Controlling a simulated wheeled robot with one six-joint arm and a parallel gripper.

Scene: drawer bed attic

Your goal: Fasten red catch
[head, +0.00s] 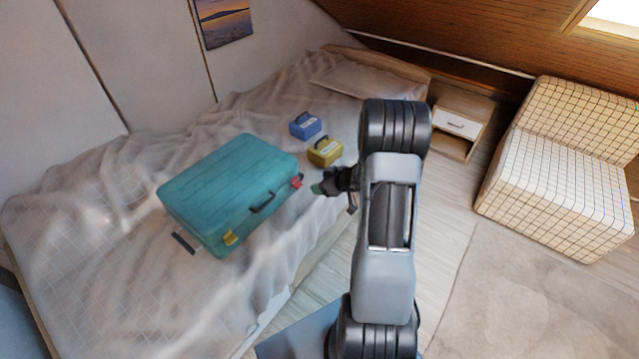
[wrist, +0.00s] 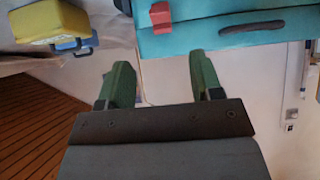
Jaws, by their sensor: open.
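A teal suitcase (head: 225,180) lies shut on the bed, with a dark handle (head: 262,203) on its front side. The red catch (head: 297,181) is on that side near the right corner. It also shows in the wrist view (wrist: 160,16), at the top middle on the teal side (wrist: 205,30). I cannot tell from these frames how the catch is set. My gripper (head: 318,188) is just right of the catch in the head view, apart from it. In the wrist view its two green fingers (wrist: 163,78) are spread, with nothing between them.
A yellow patch (head: 230,238) is at the suitcase's other front corner. A small yellow case (head: 325,152) and a blue case (head: 305,125) stand on the bed (head: 130,290) behind my gripper. A nightstand (head: 458,125) and a checked chair (head: 555,185) are at right; the floor between is clear.

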